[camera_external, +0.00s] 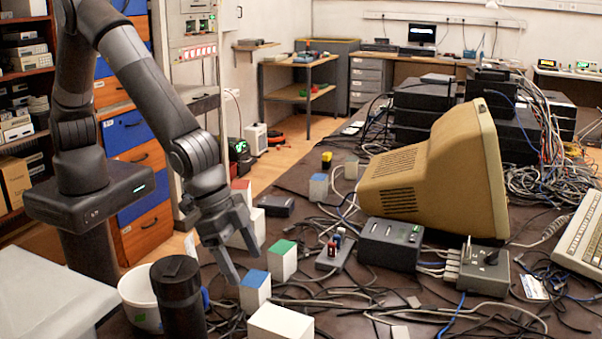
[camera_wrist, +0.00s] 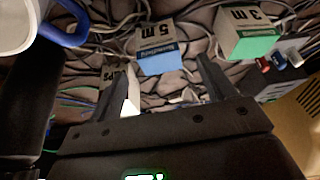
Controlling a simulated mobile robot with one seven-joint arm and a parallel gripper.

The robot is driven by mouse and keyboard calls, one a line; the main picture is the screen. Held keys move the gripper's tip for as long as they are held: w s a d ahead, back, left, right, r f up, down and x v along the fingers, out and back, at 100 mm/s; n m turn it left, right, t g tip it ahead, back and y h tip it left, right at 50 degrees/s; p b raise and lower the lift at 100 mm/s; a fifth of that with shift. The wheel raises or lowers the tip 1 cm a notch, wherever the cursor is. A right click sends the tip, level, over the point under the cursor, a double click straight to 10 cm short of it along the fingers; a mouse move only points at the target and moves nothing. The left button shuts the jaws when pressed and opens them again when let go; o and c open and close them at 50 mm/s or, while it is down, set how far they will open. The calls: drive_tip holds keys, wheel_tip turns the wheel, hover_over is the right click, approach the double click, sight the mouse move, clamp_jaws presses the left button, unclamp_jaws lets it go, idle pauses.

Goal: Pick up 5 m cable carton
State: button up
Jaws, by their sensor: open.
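The 5 m cable carton (camera_external: 254,297) is a small white box with a blue top, standing upright among cables on the dark table. In the wrist view the carton (camera_wrist: 159,50) shows its "5 m" marking and blue face, ahead of and roughly between my fingers. My gripper (camera_external: 247,267) is open and empty, pointing down just above and beside the carton; its fingers (camera_wrist: 165,66) also show in the wrist view. I cannot tell whether a finger touches the carton. The similar 3 m carton (camera_wrist: 247,32), with a green face, stands close by, and shows behind (camera_external: 283,264) in the external view.
A dark cylinder (camera_external: 178,300) and a white mug-like container (camera_external: 139,303) with a blue handle stand to the left. A white box (camera_external: 280,323) is in front. A black power box (camera_external: 391,244), a grey switch box (camera_external: 484,271) and a beige monitor (camera_external: 430,175) are to the right. Cables cover the table.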

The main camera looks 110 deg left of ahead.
sight(259, 293)
drive_tip(key=x, duration=0.8)
drive_tip(key=shift+f, duration=0.15)
drive_tip(key=c, duration=1.1)
